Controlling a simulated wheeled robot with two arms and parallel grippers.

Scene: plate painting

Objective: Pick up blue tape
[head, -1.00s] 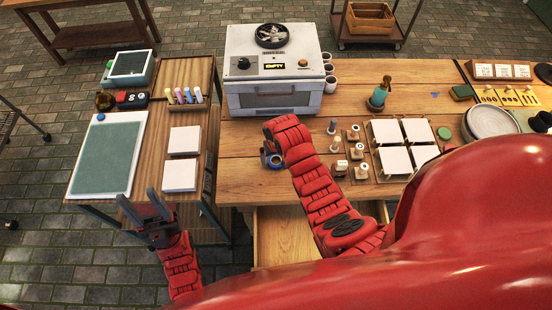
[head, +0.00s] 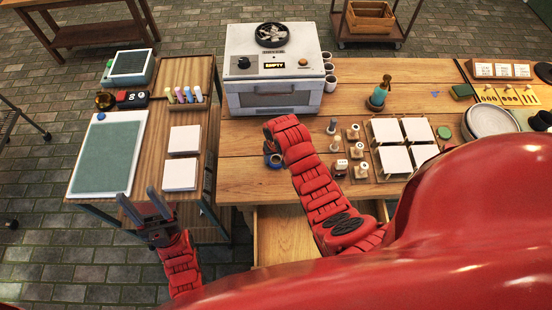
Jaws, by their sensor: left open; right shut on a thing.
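The blue tape (head: 275,161) is a small blue roll on the wooden workbench, in front of the oven. My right arm reaches over the bench, and its gripper (head: 272,149) is at the tape, pointing down and shut on it. The arm's red wrist hides most of the fingers, and the tape looks to be at the bench surface. My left gripper (head: 148,207) is open and empty, with its two grey fingers spread, in front of the left side table.
A white oven (head: 278,72) stands behind the tape. Stamps (head: 341,168) and a rack of white tiles (head: 405,146) lie to the right. An open drawer (head: 284,236) juts out below the bench. The side table (head: 188,75) holds a green mat (head: 108,155) and white tiles (head: 180,174).

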